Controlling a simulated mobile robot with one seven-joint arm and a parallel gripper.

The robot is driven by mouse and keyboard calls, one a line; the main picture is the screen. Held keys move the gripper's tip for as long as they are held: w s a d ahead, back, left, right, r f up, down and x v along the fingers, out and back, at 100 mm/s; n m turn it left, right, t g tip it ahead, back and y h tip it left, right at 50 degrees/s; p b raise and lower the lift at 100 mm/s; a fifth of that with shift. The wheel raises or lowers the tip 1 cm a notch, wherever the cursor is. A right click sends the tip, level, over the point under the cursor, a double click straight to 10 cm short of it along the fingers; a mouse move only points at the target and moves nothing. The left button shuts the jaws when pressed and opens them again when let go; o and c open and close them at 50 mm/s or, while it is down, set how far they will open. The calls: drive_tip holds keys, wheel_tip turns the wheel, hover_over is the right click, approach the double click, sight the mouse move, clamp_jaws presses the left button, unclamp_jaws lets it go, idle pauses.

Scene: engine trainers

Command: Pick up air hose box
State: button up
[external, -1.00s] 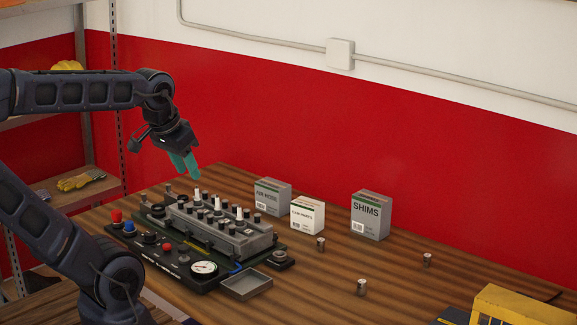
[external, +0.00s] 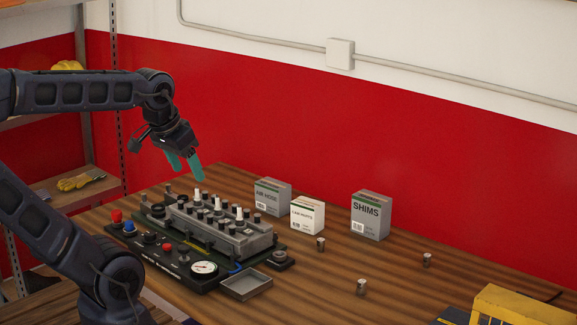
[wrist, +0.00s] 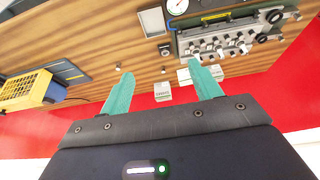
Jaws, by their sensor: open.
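The air hose box (external: 272,196) is a grey carton with a green band, standing upright on the wooden table behind the engine trainer, at the left end of a row of boxes. In the wrist view I cannot clearly make it out; a gripper finger may cover it. My gripper (external: 183,166) has teal fingers and is open and empty. It hangs in the air above the trainer's far left end, up and to the left of the box and apart from it. In the wrist view the spread fingers of my gripper (wrist: 160,92) point toward the table.
The engine trainer (external: 220,238) with upright posts and a gauge fills the table's left part. A white box (external: 307,215) and the SHIMS box (external: 370,216) stand to the right of the air hose box. Small metal cylinders (external: 361,287) stand on clearer table at right. A red wall is behind.

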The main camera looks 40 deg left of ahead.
drive_tip(key=shift+o, duration=1.3)
